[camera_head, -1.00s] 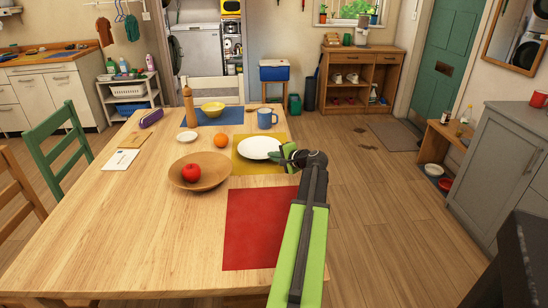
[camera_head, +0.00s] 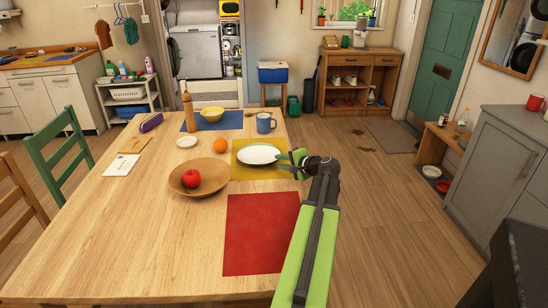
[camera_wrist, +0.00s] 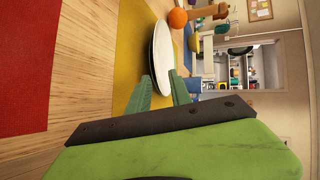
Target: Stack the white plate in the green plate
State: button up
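The white plate (camera_head: 259,154) lies on the yellow placemat (camera_head: 240,173) near the table's right edge. In the wrist view the plate (camera_wrist: 161,55) shows nearly edge-on, with a dark edge along its underside. My gripper (camera_head: 291,162) is at the plate's right rim. In the wrist view its two green fingers (camera_wrist: 160,80) stand apart, one on each side of the near rim. They look open, and I cannot tell whether either touches the plate.
A wooden bowl (camera_head: 183,188) with a red apple (camera_head: 190,178) and an orange (camera_head: 220,146) are left of the plate. A blue mug (camera_head: 265,123) stands behind it. A red placemat (camera_head: 262,233) lies bare in front.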

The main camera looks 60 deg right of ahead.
jog(key=p+v, duration=0.1)
jog(key=v, duration=0.4)
jog(key=shift+s+a+r, duration=0.1)
jog(key=shift+a+r, duration=0.05)
jog(key=shift+s, duration=0.3)
